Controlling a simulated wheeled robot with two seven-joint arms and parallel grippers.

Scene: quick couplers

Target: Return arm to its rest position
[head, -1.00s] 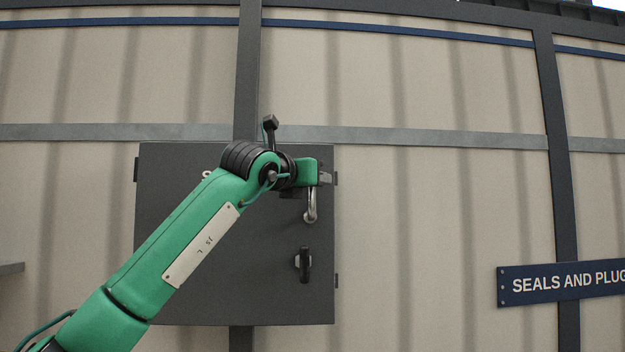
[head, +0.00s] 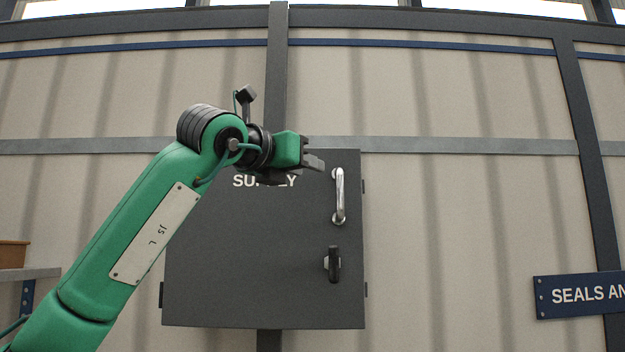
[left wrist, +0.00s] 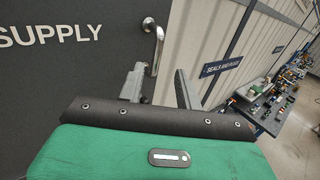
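My left gripper (head: 314,161) is in front of the upper part of a dark grey wall cabinet (head: 230,270), whose door is shut and reads "SUPPLY". It is up and to the left of the cabinet's silver bar handle (head: 338,197), apart from it in the picture. In the left wrist view the two fingers (left wrist: 160,88) stand apart with nothing between them. The handle (left wrist: 155,45) shows beyond them. A black turn latch (head: 333,264) sits below the handle. My left arm covers the cabinet's left part. My right gripper is not in view.
A blue "SEALS AND PLUGS" sign (left wrist: 221,66) is on the wall to the right. A bench (left wrist: 265,115) with many small parts stands along that wall. A shelf (head: 30,273) with a brown box (head: 13,254) is at left.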

